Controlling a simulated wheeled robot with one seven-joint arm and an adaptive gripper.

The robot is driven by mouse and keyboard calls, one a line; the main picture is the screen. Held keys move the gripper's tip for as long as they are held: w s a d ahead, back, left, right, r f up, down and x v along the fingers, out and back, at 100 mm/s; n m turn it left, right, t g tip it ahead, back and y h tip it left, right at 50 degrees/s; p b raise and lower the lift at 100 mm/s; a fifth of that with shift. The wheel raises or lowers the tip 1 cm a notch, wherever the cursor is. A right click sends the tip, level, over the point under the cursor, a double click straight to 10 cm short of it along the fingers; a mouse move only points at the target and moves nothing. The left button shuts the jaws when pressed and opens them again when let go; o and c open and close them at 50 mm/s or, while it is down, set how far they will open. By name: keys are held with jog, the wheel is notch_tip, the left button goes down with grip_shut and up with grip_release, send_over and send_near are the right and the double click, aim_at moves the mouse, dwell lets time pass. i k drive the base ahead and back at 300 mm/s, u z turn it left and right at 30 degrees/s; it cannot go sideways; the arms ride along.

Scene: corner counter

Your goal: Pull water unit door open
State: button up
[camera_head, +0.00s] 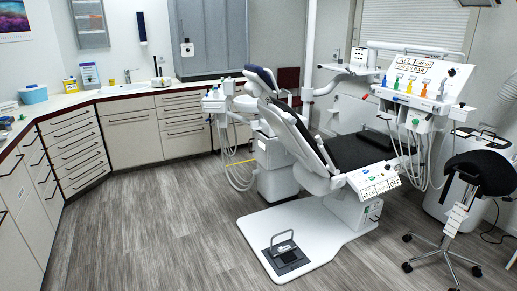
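A white box-shaped unit (277,182) stands on the floor at the left side of the dental chair, near the middle of the head camera view. It looks like the water unit, but I cannot tell for certain. White hoses and a tool holder (218,103) are at its left. I cannot make out a door edge or an open gap on it, and the chair hides part of its right side. My gripper is not in view.
The dental chair (300,135) has a wide white base plate (310,232) with a foot pedal (285,252). A black stool (475,175) stands at the right. The corner counter (70,99) with drawers lines the left. Wooden floor (150,235) is clear at the front left.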

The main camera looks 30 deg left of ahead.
aim_at(260, 143)
jog(key=u, duration=0.3)
jog(key=i, duration=0.35)
jog(key=u, duration=1.3)
jog(key=i, duration=1.1)
jog(key=u, duration=1.1)
jog(key=i, duration=1.75)
jog(key=z, duration=0.25)
jog(key=i, duration=1.65)
jog(key=z, duration=1.55)
jog(key=i, duration=0.95)
jog(key=z, duration=0.8)
